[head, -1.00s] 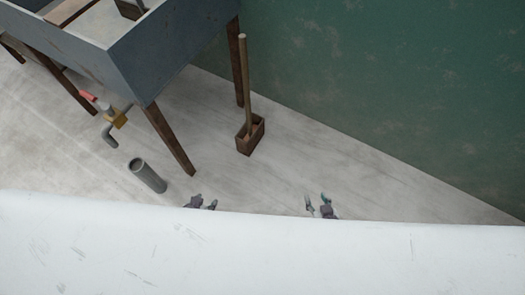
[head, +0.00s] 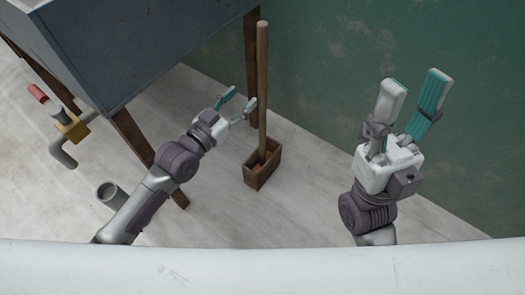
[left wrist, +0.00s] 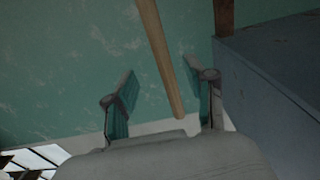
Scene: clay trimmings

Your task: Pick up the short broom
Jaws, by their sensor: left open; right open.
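The short broom (head: 262,85) stands upright with its wooden handle rising from a small brown wooden box (head: 262,172) on the floor. The handle also shows in the left wrist view (left wrist: 160,55), running between the two fingers in the picture. My left gripper (head: 241,99) is open just left of the handle in the head view, its fingers pointing towards it. In the left wrist view my left gripper (left wrist: 165,95) is open. My right gripper (head: 415,95) is open and empty, raised to the right of the broom. The broom's lower end is hidden in the box.
A grey basin (head: 130,45) on wooden legs (head: 133,137) stands left of the broom. A green wall (head: 350,60) rises behind it. Grey pipes (head: 62,150), a yellow fitting (head: 75,128) and a short grey tube (head: 110,193) lie at left.

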